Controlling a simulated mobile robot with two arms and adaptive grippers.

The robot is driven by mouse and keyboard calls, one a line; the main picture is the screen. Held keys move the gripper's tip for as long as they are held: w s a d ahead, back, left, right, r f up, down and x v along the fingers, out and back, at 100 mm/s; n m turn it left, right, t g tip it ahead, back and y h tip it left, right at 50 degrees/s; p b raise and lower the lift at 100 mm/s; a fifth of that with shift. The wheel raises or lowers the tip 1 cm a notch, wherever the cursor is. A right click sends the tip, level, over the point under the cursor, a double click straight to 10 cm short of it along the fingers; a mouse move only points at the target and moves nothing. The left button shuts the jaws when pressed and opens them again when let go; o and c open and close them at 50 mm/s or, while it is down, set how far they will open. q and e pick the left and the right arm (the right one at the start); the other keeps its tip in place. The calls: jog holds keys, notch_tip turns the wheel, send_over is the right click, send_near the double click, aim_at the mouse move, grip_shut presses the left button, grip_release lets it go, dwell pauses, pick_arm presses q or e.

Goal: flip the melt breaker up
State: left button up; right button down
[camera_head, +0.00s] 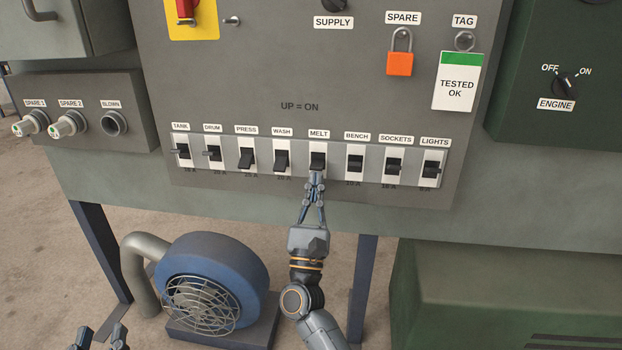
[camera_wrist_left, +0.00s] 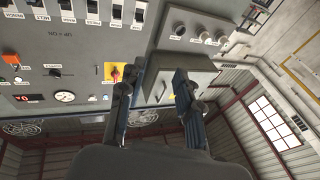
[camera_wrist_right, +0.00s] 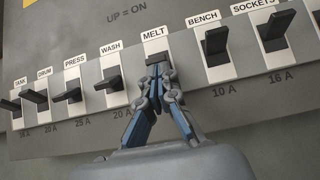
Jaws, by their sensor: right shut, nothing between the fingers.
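The melt breaker (camera_head: 318,160) is a black lever on a pale plate under the MELT label, in the breaker row. It also shows in the right wrist view (camera_wrist_right: 156,59), its lower part hidden by my fingertips. My right gripper (camera_head: 316,177) is shut and empty, its fingertips at the lower end of the melt lever; it also fills the middle of the right wrist view (camera_wrist_right: 158,76). I cannot tell whether they touch it. My left gripper (camera_head: 100,338) is low at the left, far from the breakers. Its fingers stand apart in the left wrist view (camera_wrist_left: 158,75).
The wash breaker (camera_head: 281,161) and bench breaker (camera_head: 355,163) sit close on either side. The panel reads UP = ON above the row. A blue blower (camera_head: 222,262) stands below on the left. An orange padlock (camera_head: 400,64) hangs higher on the panel.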

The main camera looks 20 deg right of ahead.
jog(key=shift+r+p, duration=0.3)
jog(key=shift+p, duration=0.25)
jog(key=shift+s+a+r+g+y+p, duration=0.15)
jog(key=shift+g+y+p, duration=0.25)
jog(key=shift+g+p, duration=0.3)
pick_arm(q)
jog(key=s+a+f+g+y+p, duration=0.1)
jog(key=s+a+f+g+y, duration=0.1)
jog(key=s+f+g, duration=0.4)
jog(key=s+a+f+g+y+p, duration=0.1)
jog(key=s+a+f+g, duration=0.3)
jog(key=f, duration=0.8)
jog(key=shift+s+a+f+n+g+y, duration=0.35)
jog(key=shift+s+g+y, duration=0.45)
jog(key=shift+g, duration=1.1)
pick_arm(e)
jog(key=shift+s+a+r, duration=0.1)
jog(key=shift+s+r, duration=0.1)
jog(key=shift+r, duration=0.35)
pick_arm(q)
jog(key=shift+s, duration=0.1)
